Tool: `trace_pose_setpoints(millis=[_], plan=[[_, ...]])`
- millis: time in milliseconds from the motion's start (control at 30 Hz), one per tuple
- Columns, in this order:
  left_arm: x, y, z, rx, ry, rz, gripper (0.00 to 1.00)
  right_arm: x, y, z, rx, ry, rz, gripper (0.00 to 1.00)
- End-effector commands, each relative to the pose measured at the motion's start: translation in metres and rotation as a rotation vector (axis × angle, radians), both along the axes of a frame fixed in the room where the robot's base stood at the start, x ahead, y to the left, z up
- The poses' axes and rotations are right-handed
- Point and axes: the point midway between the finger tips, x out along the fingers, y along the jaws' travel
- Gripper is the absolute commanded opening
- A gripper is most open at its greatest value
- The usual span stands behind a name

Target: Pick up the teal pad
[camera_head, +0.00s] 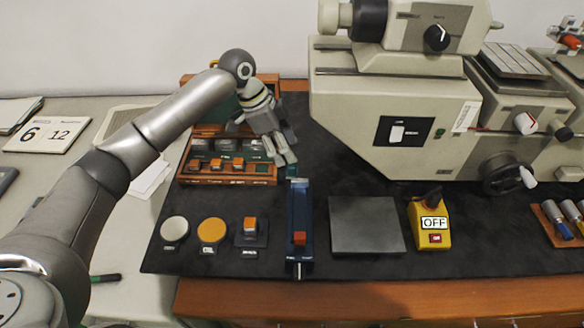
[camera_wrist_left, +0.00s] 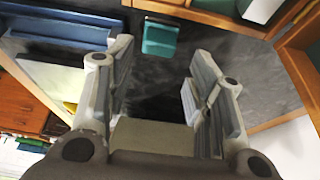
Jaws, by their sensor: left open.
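The teal pad (camera_wrist_left: 160,38) shows in the left wrist view as a small block on the dark mat, near the top middle, just beyond the fingertips. My left gripper (camera_head: 281,157) hangs over the mat between the wooden rack and the blue rail, fingers pointing down. In the left wrist view my left gripper (camera_wrist_left: 160,75) is open, with nothing between its fingers. My right gripper is not in view.
A wooden rack (camera_head: 226,179) with small blocks stands left of the gripper, and a blue rail (camera_head: 300,210) in front. A large grey machine (camera_head: 345,125) stands close to the right. A grey plate (camera_head: 365,225) and yellow switch box (camera_head: 432,222) lie on the mat.

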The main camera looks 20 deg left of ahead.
Motion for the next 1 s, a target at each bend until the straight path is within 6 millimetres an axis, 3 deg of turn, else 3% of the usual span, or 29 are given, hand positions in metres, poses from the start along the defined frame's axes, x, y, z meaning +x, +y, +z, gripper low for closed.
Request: trace_pose_setpoints(millis=[167, 433, 733, 1000], plan=[[0.0, -0.005, -0.013, 0.0, 0.002, -0.001, 0.48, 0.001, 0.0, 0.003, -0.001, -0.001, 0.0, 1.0], [0.001, -0.018, -0.049, 0.0, 0.002, -0.001, 0.48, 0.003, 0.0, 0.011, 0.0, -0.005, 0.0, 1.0], [0.002, -0.02, -0.055, 0.001, 0.0, 0.0, 0.48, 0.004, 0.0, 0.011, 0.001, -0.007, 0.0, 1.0], [0.002, -0.019, -0.055, 0.001, 0.0, -0.001, 0.16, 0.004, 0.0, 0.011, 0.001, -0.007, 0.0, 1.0]])
